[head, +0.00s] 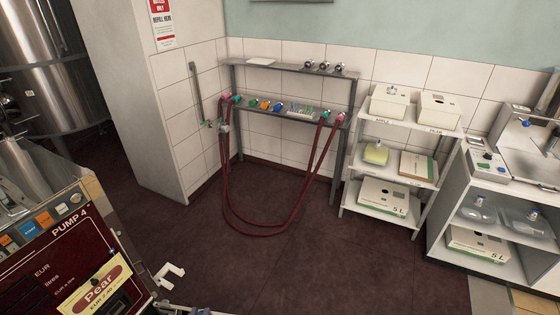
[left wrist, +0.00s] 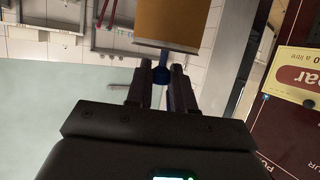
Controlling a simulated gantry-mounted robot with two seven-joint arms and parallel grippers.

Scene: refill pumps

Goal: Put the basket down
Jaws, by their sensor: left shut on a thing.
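In the left wrist view, which is upside down, my left gripper (left wrist: 160,76) has its two dark fingers on either side of a narrow blue stem. The stem joins an orange-brown body (left wrist: 180,20) with a pale rim, partly cut off by the top edge. The gripper is shut on this thing. I cannot tell whether it is the basket, and no other basket is plain to see. In the head view I cannot clearly make out my left gripper or the held thing. My right gripper is not in view.
The Pump 4 machine (head: 60,250) with its Pear label (head: 95,288) stands close at lower left. A grey rack (head: 290,68) with red hoses (head: 225,185) is at the back. White shelves (head: 415,122) with boxes stand to its right. The middle floor (head: 285,270) is clear.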

